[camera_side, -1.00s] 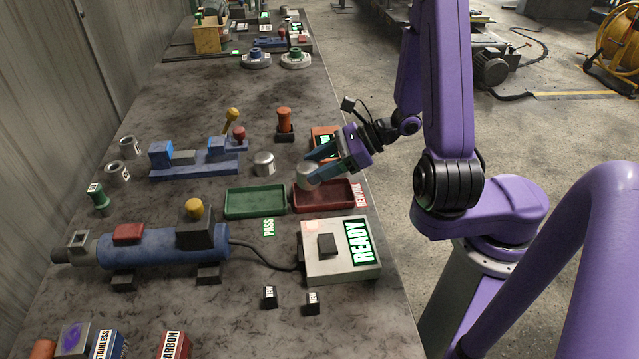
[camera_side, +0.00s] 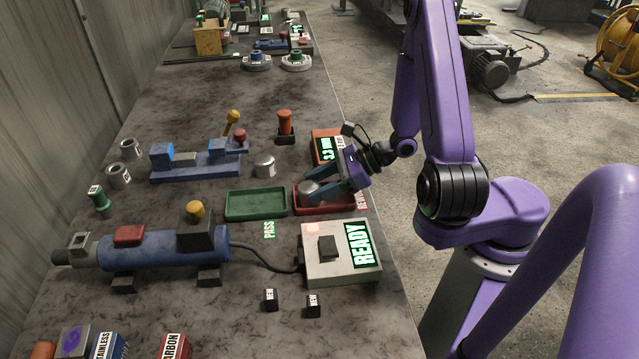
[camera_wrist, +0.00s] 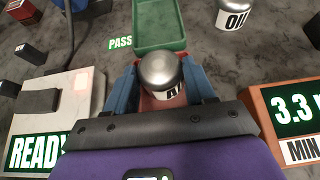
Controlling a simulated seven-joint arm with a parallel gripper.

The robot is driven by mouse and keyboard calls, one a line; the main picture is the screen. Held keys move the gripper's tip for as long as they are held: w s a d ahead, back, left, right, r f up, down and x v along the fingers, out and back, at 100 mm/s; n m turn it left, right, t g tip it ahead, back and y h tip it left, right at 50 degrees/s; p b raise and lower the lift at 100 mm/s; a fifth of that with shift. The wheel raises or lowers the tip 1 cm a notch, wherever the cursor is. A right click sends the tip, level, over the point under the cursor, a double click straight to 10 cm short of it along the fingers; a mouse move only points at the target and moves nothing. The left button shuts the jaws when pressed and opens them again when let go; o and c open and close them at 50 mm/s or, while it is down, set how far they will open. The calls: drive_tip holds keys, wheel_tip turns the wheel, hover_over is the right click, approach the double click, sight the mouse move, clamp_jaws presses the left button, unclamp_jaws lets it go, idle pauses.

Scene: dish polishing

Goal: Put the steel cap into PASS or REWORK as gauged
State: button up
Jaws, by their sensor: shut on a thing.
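My gripper (camera_side: 322,190) is shut on a steel cap (camera_side: 309,187), a rounded silver piece, and holds it low at the red REWORK tray (camera_side: 329,209). In the wrist view the cap (camera_wrist: 161,72) sits between the blue fingers, with part of a dark label showing, and the red tray is mostly hidden behind it. Whether the cap touches the tray floor I cannot tell. The green PASS tray (camera_side: 256,204) is empty, just left of the red one. An orange gauge box (camera_side: 326,143) reads 3.3 with MIN below in the wrist view (camera_wrist: 293,112).
A grey box (camera_side: 341,270) showing READY stands in front of the trays. A second silver cap (camera_side: 264,166), labelled OIL in the wrist view (camera_wrist: 234,14), stands behind the green tray. A blue fixture (camera_side: 195,163) and a blue cylinder machine (camera_side: 150,248) are to the left.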

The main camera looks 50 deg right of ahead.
drive_tip(key=o, duration=1.2)
drive_tip(key=shift+f, duration=0.1)
